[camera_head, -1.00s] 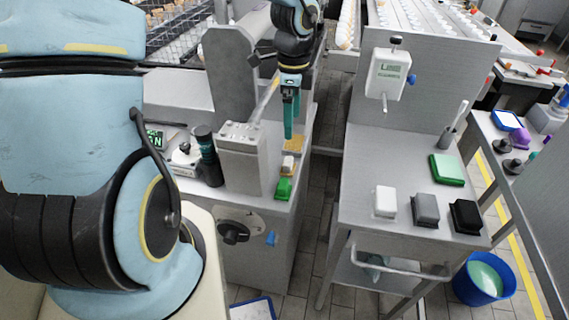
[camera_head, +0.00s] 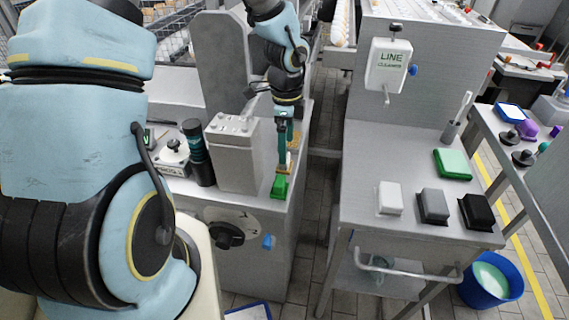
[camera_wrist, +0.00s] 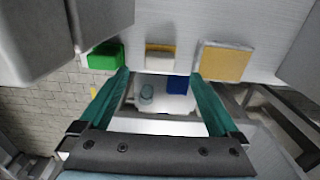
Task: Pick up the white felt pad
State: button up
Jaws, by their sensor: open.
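A small white block with a yellowish strip (camera_wrist: 160,48) lies between a green block (camera_wrist: 103,56) and a tan-yellow block (camera_wrist: 225,62) in the wrist view. In the head view it is mostly hidden by my gripper (camera_head: 283,164), while the green block (camera_head: 279,188) shows just in front. My gripper (camera_wrist: 160,73) is open, its teal fingers apart and empty. The white-and-yellow block appears just beyond the gap between the fingertips. Another white block (camera_head: 389,198) sits on the right table, away from my gripper. I cannot tell which white block is felt.
A grey block (camera_head: 433,206) and a black block (camera_head: 476,212) stand beside the white one on the right table (camera_head: 375,155). A green pad (camera_head: 453,164) lies behind them. A grey box (camera_head: 233,155) stands close left of my gripper. A floor gap separates the two stations.

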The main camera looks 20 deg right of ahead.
aim_at(288, 157)
jog(key=shift+s+d+f+p, duration=0.1)
jog(key=shift+f+p, duration=0.15)
jog(key=shift+f, duration=1.15)
jog(key=shift+s+d+f+p, duration=0.1)
jog(key=shift+f+p, duration=0.15)
jog(key=shift+f, duration=1.15)
grip_shut()
notch_tip(288, 157, up, 10)
jog(key=shift+r+b, duration=0.1)
jog(key=shift+b, duration=0.2)
jog(key=c, duration=0.7)
grip_release()
jog(key=c, duration=0.6)
